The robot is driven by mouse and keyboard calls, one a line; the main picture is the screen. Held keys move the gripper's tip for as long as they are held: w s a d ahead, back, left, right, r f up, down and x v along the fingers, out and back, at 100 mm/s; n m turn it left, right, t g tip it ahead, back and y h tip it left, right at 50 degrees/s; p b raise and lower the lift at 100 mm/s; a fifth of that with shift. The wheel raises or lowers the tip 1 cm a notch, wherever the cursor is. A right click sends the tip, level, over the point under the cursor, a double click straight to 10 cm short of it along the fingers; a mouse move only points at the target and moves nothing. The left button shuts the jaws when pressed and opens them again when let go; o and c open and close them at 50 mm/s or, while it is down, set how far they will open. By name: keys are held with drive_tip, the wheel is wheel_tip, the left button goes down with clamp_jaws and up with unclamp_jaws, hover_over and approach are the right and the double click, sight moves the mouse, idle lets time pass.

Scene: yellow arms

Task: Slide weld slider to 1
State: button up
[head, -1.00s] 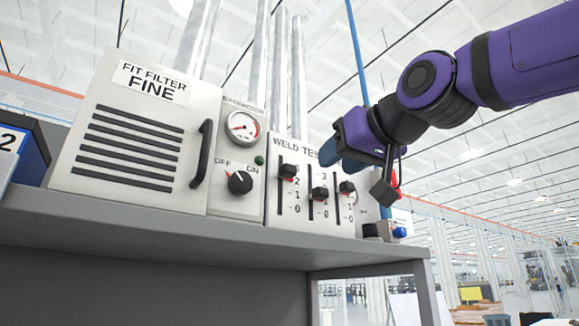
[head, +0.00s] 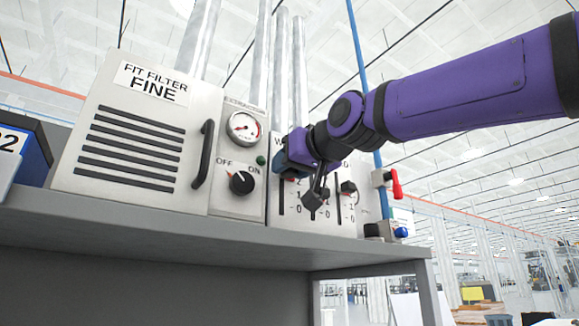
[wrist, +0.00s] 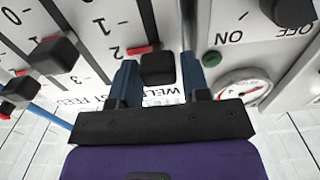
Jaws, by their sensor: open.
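The weld slider is the leftmost of the three on the "WELD" panel (head: 345,215). In the wrist view my gripper (wrist: 159,72) is open, with one blue finger on each side of the knob. Contact cannot be told.
The other two slider knobs (wrist: 50,55) (head: 349,187) are on the right of the panel. Left of it are a gauge (head: 243,126), an OFF/ON dial (head: 241,183) and a black handle (head: 204,154). A red-handled valve (head: 396,184) is on the right. The shelf (head: 200,232) runs below.

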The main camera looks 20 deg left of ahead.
sight(280, 186)
drive_tip(key=shift+w+a, duration=0.15)
drive_tip(key=shift+a, duration=0.05)
clamp_jaws()
drive_tip(key=shift+f, duration=1.55)
unclamp_jaws()
